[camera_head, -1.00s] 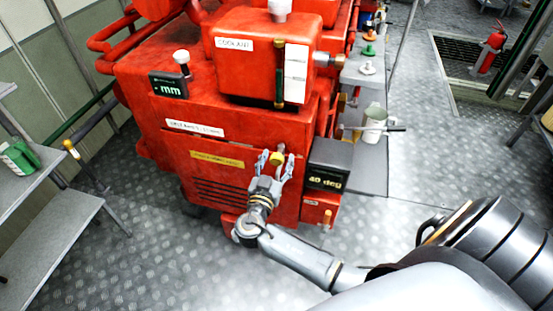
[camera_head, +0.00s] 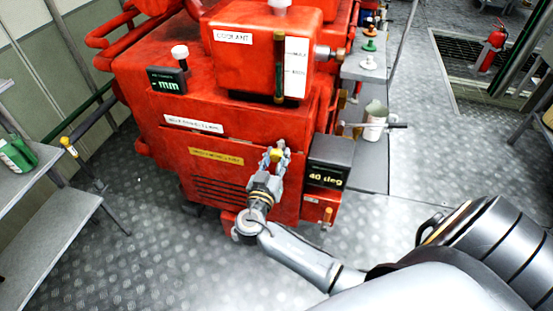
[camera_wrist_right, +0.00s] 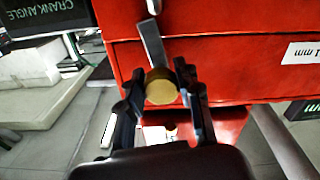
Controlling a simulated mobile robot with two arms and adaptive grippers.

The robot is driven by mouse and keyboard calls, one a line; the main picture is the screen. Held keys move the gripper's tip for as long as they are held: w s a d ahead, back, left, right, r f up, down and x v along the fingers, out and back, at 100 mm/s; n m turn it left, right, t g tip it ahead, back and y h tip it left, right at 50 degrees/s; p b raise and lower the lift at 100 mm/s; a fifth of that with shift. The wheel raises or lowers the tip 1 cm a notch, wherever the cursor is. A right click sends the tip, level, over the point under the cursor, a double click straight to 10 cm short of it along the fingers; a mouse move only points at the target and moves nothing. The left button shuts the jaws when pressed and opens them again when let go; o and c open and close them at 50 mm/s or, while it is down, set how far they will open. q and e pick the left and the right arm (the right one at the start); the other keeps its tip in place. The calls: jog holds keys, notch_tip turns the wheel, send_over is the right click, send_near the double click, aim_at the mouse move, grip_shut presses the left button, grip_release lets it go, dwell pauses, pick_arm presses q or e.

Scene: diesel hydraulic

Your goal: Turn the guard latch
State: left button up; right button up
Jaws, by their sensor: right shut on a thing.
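The guard latch is a brass knob (camera_head: 275,155) on the front of the red machine (camera_head: 240,125), right of a yellow label. In the right wrist view the round brass knob (camera_wrist_right: 161,86) sits between the fingers, with a grey metal bar (camera_wrist_right: 152,45) running from it across the red panel. My right gripper (camera_head: 276,153) is shut on the knob, one finger on each side; its fingers also show in the right wrist view (camera_wrist_right: 160,92). My left gripper is not in view.
A black box reading "40 deg" (camera_head: 328,162) sits close to the right of my right gripper. A display reading "- mm" (camera_head: 167,80) is at the upper left. The floor in front is clear.

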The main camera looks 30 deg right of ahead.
jog(key=n+b, duration=0.1)
jog(key=n, duration=0.2)
jog(key=shift+n, duration=0.4)
jog(key=n, duration=0.3)
jog(key=shift+s+n+b, duration=0.1)
jog(key=shift+n+b, duration=0.2)
jog(key=shift+b, duration=0.05)
jog(key=n, duration=0.3)
jog(key=shift+r+n, duration=0.2)
jog(key=shift+n, duration=0.1)
jog(key=shift+n+p, duration=0.8)
jog(key=shift+n, duration=1.4)
jog(key=o, duration=1.2)
